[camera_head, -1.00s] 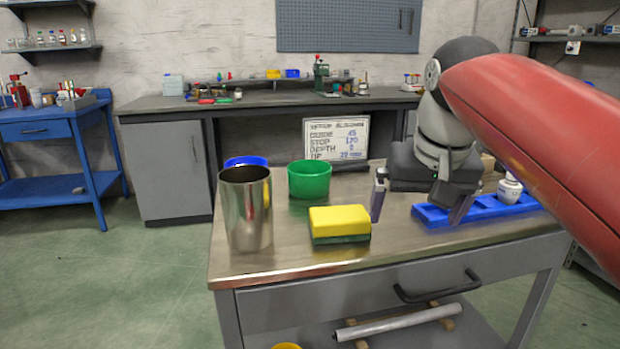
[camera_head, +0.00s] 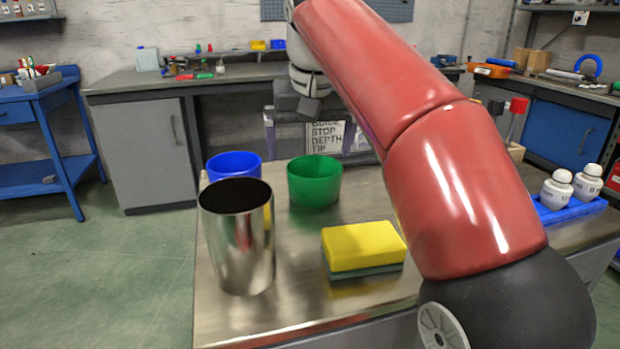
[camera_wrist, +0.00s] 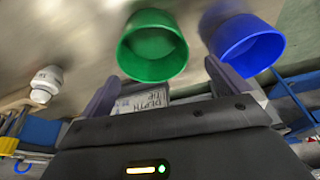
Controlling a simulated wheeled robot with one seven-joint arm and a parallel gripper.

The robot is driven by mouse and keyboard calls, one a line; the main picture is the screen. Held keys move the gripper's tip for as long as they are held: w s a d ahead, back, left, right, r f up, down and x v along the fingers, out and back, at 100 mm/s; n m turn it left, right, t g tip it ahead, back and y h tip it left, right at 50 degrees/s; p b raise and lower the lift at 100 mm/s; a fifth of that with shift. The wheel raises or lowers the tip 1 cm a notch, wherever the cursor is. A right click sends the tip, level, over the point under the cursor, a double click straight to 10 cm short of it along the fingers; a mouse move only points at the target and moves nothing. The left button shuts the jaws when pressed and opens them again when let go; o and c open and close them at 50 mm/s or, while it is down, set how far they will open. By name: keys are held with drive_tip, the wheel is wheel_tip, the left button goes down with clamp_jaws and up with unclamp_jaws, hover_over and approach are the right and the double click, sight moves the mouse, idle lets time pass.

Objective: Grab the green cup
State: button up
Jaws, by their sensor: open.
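The green cup (camera_head: 315,188) stands upright on the metal-topped table, just right of a blue cup (camera_head: 228,168). My gripper (camera_head: 320,150) is open and empty. In the head view its fingers show above and behind the green cup, the right one partly hidden by my red arm. In the wrist view the green cup (camera_wrist: 152,55) is ahead of the open gripper (camera_wrist: 158,88), roughly between the two fingers and apart from them. The blue cup (camera_wrist: 248,45) lies to its right there, beyond the right finger.
A tall steel tumbler (camera_head: 240,245) stands in front of the blue cup. A yellow and green sponge (camera_head: 362,248) lies right of the tumbler. White bottles (camera_head: 557,190) stand in a blue tray (camera_head: 575,210) at the right.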

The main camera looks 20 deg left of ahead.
sight(314, 174)
drive_tip(key=shift+s+d+x, duration=0.1)
drive_tip(key=shift+d+x, duration=0.1)
drive_tip(key=shift+x, duration=0.85)
drive_tip(key=shift+s+d+x, duration=0.1)
drive_tip(key=shift+d+x, duration=0.05)
drive_tip(key=shift+x, duration=0.9)
drive_tip(key=shift+s+d+x, duration=0.15)
drive_tip(key=shift+d+x, duration=0.05)
drive_tip(key=shift+x, duration=0.9)
drive_tip(key=shift+f, duration=0.15)
drive_tip(key=shift+c, duration=0.3)
drive_tip(key=c, duration=0.9)
